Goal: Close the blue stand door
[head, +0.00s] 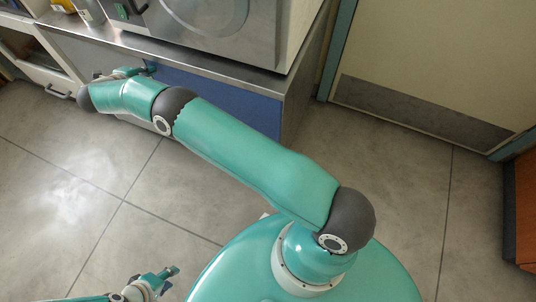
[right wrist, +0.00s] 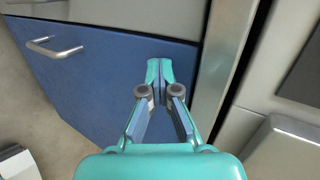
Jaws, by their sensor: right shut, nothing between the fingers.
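The blue stand door (head: 225,97) is below the steel top of the stand in the head view, partly hidden by my right arm. In the right wrist view the blue door (right wrist: 105,85) fills the middle, with a metal bar handle (right wrist: 55,48) at its upper left. My right gripper (right wrist: 160,68) is shut and empty, its fingertips in front of the door near its upper right corner. I cannot tell whether they touch it. In the head view the right gripper (head: 130,72) is at the upper left. My left gripper (head: 172,279) is open and empty, low over the floor.
A white incubator (head: 265,35) stands on the steel top (head: 150,48). A cream door (head: 430,60) is at the upper right. The tiled floor (head: 80,190) at the left is clear.

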